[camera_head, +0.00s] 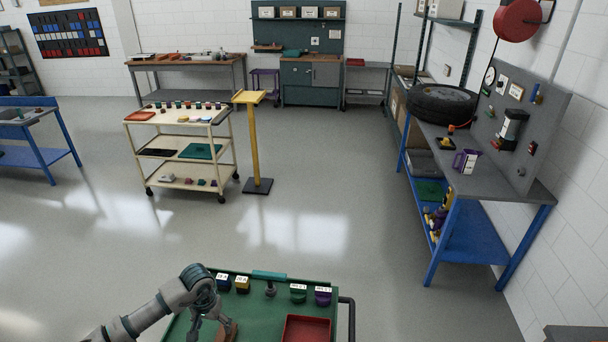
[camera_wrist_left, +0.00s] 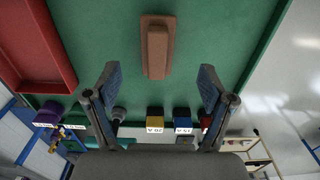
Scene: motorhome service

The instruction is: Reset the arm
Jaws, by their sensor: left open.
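My left arm comes in from the lower left of the head view. Its gripper (camera_head: 208,328) is above the green cart top (camera_head: 258,320), beside a brown block-like item (camera_head: 231,328). In the left wrist view my left gripper (camera_wrist_left: 158,75) has its two fingers wide apart with nothing between them. There the brown item (camera_wrist_left: 156,45) lies on the green surface, just beyond the fingertips and apart from them. My right gripper is not in either view.
A red tray (camera_head: 306,331) sits on the cart at right. Blue (camera_head: 223,281), yellow (camera_head: 242,284), green (camera_head: 298,293) and purple (camera_head: 322,296) labelled containers line its far edge, with a dark knob-like item (camera_head: 270,289) between. Open floor (camera_head: 180,240) lies beyond, before a cream trolley (camera_head: 180,148).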

